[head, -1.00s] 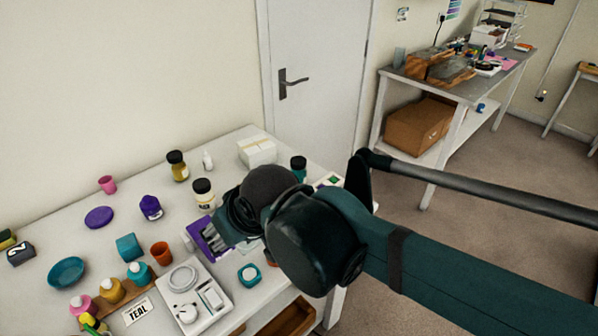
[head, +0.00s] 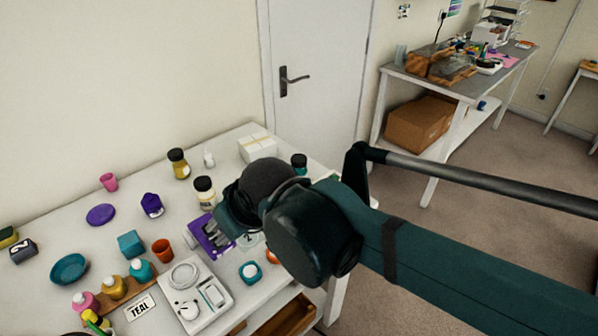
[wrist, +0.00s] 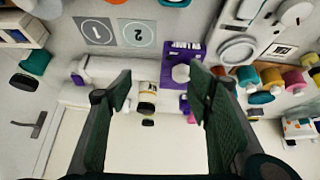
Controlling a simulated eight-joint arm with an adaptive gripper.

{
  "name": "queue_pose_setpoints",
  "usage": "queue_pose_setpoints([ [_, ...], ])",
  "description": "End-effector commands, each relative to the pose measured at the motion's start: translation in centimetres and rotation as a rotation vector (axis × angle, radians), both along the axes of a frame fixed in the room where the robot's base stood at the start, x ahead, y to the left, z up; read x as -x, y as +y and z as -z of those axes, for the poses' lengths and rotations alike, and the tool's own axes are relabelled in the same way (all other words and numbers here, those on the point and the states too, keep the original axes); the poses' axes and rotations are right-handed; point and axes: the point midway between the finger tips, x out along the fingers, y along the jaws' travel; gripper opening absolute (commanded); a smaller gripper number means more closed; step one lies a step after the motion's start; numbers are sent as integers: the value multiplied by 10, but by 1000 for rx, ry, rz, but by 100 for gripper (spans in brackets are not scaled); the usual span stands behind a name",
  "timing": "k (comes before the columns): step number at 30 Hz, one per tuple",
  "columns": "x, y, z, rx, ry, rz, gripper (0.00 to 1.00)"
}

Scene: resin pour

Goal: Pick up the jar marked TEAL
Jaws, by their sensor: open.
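A small jar (head: 299,162) with teal contents and a dark lid stands at the far right of the near table, just beyond my arm. It also shows in the wrist view at upper left (wrist: 36,62). I cannot read a TEAL mark on it. My gripper (wrist: 160,78) is open and empty, clear of the teal jar. A pale jar with a dark lid (wrist: 147,98) shows between its fingers, farther off. My arm hides the fingers in the head view.
A pale jar (head: 204,191) and a yellow jar (head: 178,163) stand left of my arm. A white box (head: 257,147) is behind. A purple item (head: 208,239) and a white tray (head: 190,318) lie in front. A drawer (head: 287,318) stands open below the table edge.

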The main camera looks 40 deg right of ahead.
Motion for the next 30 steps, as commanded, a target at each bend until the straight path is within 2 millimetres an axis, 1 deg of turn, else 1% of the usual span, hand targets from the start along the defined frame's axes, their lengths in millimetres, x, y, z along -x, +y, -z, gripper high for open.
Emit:
queue_pose_setpoints([
  [1,-3,-3,-4,15,4,-13,51],
  [11,-26,-31,-16,176,60,-161,51],
  [17,-41,-53,-21,288,111,-275,51],
  [30,-73,-111,-27,522,251,-561,51],
])
